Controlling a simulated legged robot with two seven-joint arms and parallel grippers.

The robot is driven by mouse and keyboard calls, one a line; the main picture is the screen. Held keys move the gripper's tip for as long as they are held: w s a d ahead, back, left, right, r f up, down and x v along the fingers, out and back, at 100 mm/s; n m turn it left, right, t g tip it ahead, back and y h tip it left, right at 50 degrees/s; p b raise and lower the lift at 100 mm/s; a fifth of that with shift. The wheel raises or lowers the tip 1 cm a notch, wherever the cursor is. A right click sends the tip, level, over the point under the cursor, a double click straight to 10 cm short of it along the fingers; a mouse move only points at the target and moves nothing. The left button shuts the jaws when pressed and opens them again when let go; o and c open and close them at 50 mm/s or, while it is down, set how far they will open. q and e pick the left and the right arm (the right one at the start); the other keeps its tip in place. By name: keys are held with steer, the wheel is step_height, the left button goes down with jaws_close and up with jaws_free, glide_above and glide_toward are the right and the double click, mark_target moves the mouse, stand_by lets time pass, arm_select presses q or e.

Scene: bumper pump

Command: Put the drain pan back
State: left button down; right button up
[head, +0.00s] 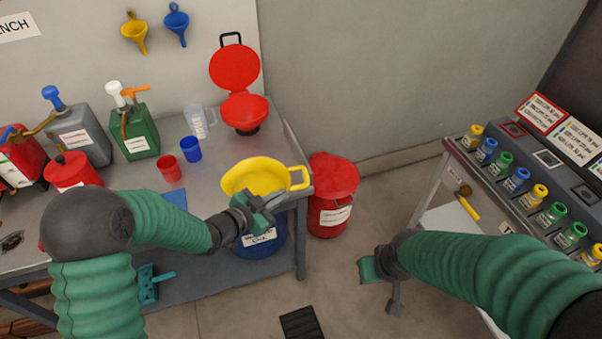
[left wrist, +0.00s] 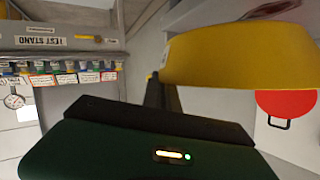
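The yellow drain pan (head: 240,178) is a round pan with a loop handle at its right. It shows over the bench's right front corner, above a blue drum (head: 262,245) with a white label. My left gripper (head: 272,203) is at the pan's front right rim and looks shut on it. In the left wrist view, the pan's yellow wall (left wrist: 240,62) fills the upper right, and the dark fingers (left wrist: 162,92) meet its edge. The fingertips are partly hidden. My right gripper (head: 384,285) hangs empty over the floor; its finger gap is unclear.
A red bin (head: 333,195) stands right of the bench. A red funnel with raised lid (head: 243,108), a clear jug (head: 197,120), red and blue cups (head: 190,149) and several cans stand on the bench. A counter with coloured-cap bottles (head: 515,180) is at right. A dark floor grate (head: 300,323) lies in front.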

arm_select(q)
steer(key=s+a+f+m, duration=0.1)
steer(key=s+a+f, duration=0.3)
steer(key=s+a, duration=0.4)
steer(key=s+a+f+g+h, duration=0.1)
steer(key=s+a+f, duration=0.3)
steer(key=s+a, duration=0.3)
steer(key=a, duration=0.4)
steer(key=shift+s+f+m+g, duration=0.2)
steer(key=shift+s+m+g, duration=0.1)
steer(key=shift+s+m, duration=0.1)
